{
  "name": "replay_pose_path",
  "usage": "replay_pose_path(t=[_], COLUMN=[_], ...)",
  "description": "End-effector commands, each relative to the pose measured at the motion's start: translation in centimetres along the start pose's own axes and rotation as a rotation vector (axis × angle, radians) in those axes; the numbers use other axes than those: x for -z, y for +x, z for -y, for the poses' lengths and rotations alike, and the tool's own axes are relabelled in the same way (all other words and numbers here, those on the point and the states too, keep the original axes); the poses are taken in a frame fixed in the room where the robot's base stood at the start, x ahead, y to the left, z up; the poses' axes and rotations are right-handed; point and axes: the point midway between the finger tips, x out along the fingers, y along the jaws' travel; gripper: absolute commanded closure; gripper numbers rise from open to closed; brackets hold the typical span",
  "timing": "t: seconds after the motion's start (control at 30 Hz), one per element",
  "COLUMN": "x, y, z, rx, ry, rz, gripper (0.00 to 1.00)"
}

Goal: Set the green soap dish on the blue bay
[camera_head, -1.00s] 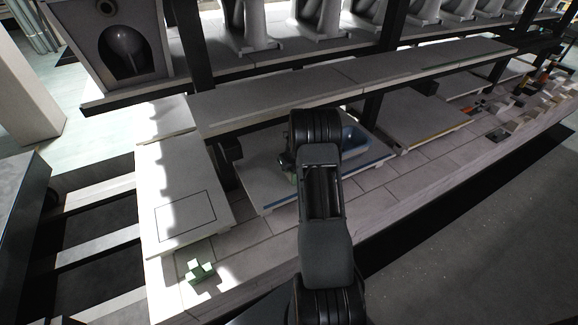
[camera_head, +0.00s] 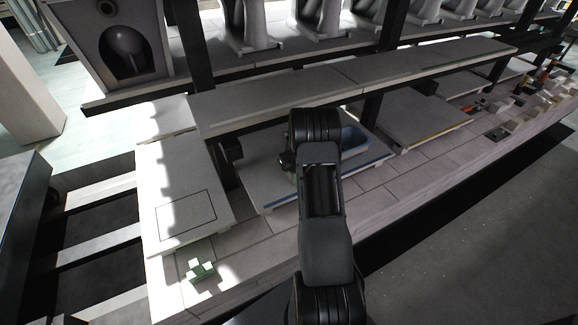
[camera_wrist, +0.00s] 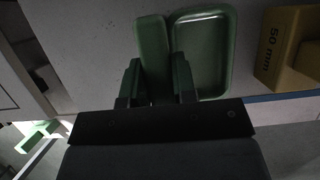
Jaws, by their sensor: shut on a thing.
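The green soap dish (camera_wrist: 205,60) shows in the wrist view as a shallow rimmed tray with a narrow green bar (camera_wrist: 151,45) along its left side. Whether bar and tray are one piece, I cannot tell. My gripper (camera_wrist: 156,75) is shut on the narrow bar, a finger on each side. In the head view my arm hides most of the gripper and dish. The blue bay (camera_head: 272,205) is the pale slab with a blue front edge on the lower deck, and my gripper is over it. Contact between dish and slab is unclear.
A yellow block marked 50 mm (camera_wrist: 284,48) stands right of the dish. A blue basin (camera_head: 353,138) sits on the bay's back right. A yellow-edged slab (camera_head: 425,118) lies further right. A shelf beam (camera_head: 290,100) overhangs behind.

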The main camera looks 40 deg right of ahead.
Motion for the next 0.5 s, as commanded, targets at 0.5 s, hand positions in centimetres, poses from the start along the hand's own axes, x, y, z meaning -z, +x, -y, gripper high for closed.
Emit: replay_pose_path(t=[0.5], x=[0.16], y=[0.5], z=[0.02], rx=[0.001], ry=[0.0], rz=[0.002], gripper=[1.0])
